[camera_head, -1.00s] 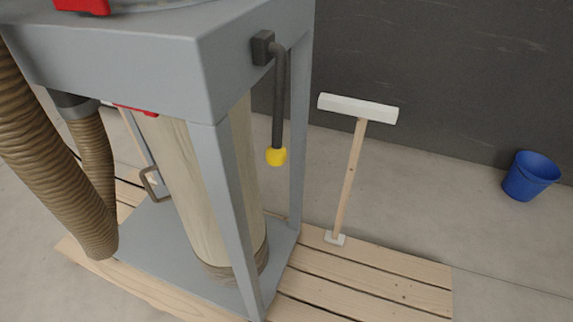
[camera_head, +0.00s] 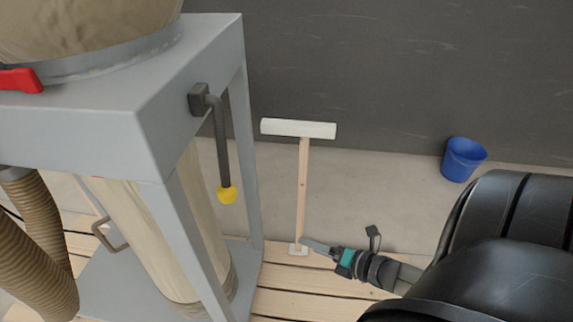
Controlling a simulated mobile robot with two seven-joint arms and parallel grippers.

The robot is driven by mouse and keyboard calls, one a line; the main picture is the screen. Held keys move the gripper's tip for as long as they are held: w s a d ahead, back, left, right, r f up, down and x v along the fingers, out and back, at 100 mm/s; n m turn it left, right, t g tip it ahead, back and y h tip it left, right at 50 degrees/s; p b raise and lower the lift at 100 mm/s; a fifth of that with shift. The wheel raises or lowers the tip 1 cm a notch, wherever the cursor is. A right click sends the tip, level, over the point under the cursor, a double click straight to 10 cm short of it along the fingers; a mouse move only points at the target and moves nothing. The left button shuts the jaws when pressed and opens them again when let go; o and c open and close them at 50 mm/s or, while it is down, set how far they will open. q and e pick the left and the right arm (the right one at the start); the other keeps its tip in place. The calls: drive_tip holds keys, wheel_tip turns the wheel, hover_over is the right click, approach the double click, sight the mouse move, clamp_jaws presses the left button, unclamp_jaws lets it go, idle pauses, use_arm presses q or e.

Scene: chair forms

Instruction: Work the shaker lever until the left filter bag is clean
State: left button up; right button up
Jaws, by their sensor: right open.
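The shaker lever (camera_head: 222,140) hangs down from a dark pivot block on the side of the grey frame, with a yellow knob (camera_head: 227,195) at its lower end. A beige filter bag (camera_head: 85,28) sits on top of the frame at the upper left, cut off by the picture edge. A second beige bag (camera_head: 150,235) hangs inside the frame below. My right gripper (camera_head: 338,245) is open and empty, low and to the right of the yellow knob, apart from it. Its fingers show near the foot of the wooden stand. My left gripper is not in view.
A wooden stand (camera_head: 303,185) with a white crossbar is close to my right gripper. The grey frame (camera_head: 150,110) stands on a slatted pallet (camera_head: 285,275). A ribbed hose (camera_head: 40,230) is at the left. A blue bucket (camera_head: 463,160) is by the dark wall.

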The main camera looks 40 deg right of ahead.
drive_tip(key=w+a+r+n+t+y+p, duration=0.1)
drive_tip(key=w+r+n+y, duration=0.1)
drive_tip(key=r+n, duration=0.3)
drive_tip(key=w+a+r+n+y, duration=0.1)
drive_tip(key=r+n+y, duration=0.15)
drive_tip(key=r, duration=0.45)
drive_tip(key=n+y+p, duration=0.1)
drive_tip(key=n+y, duration=0.4)
drive_tip(key=n, duration=0.6)
approach(236, 194)
drive_tip(key=shift+g, duration=0.3)
drive_tip(key=b+x, duration=0.3)
drive_tip(key=x, duration=0.9)
drive_tip(key=shift+w+d+r+b, duration=0.1)
drive_tip(key=shift+d+b, duration=0.05)
drive_tip(key=shift+b, duration=0.25)
drive_tip(key=c, duration=0.9)
drive_tip(key=o, duration=0.6)
